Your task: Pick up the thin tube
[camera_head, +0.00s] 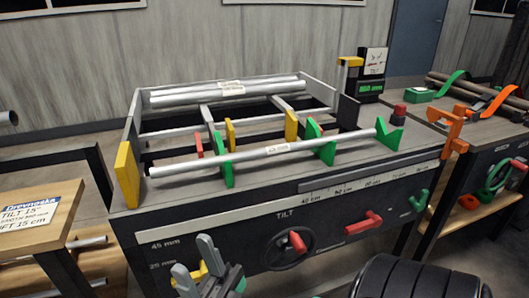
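A thin silver tube (215,158) with a small pale label lies across the green V-shaped supports (325,148) at the front of the tilt machine. Its left end reaches near a yellow plate, its right end rests near the right green support. My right gripper (194,261) is at the bottom of the view, in front of the machine's front panel and well below the tube. Its two grey fingers stand apart with nothing seen between them. My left gripper is not in view.
Thicker silver tubes (230,91) lie at the back of the machine frame. A yellow plate (127,174) stands at its left corner. Red handles (364,223) stick out of the front panel. A wooden table (40,200) is at left; a bench with orange clamps (456,130) is at right.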

